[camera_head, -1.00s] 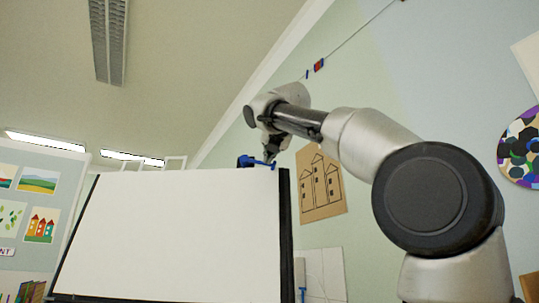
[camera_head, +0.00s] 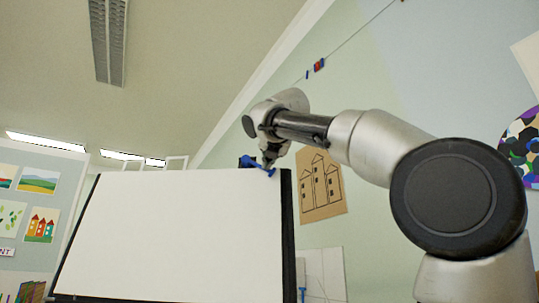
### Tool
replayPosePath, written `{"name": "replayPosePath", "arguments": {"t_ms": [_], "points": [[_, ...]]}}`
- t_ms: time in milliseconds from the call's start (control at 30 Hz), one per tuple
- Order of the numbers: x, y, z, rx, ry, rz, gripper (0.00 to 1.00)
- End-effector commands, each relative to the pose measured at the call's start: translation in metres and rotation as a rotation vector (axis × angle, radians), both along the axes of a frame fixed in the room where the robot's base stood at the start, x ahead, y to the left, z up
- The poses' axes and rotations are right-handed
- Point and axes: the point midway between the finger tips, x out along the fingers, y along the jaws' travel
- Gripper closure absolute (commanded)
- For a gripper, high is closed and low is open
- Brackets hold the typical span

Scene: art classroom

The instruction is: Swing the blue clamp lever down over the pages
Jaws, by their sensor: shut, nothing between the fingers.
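The blue clamp lever (camera_head: 251,161) is at the top edge of the easel pad, near its right corner. It slants down to the right, its right end just over the top of the white pages (camera_head: 170,235). My gripper (camera_head: 268,164) is shut with nothing in it. Its fingertips are at the lever's right part and overlap it in the picture; I cannot tell if they touch. The gripper is small here and partly hidden by my wrist.
The dark right edge of the easel (camera_head: 288,240) stands beside the pages. A brown house drawing (camera_head: 322,190) hangs on the wall behind. White frames (camera_head: 176,163) show beyond the easel's top.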

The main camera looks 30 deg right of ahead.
Motion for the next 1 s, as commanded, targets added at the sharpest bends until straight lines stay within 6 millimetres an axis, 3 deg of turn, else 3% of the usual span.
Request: {"name": "replayPosePath", "arguments": {"t_ms": [533,1000], "points": [[0.005,0.008,-0.021,-0.001,0.008,0.000,1.00],[0.005,0.011,-0.024,-0.001,0.008,-0.001,1.00]]}}
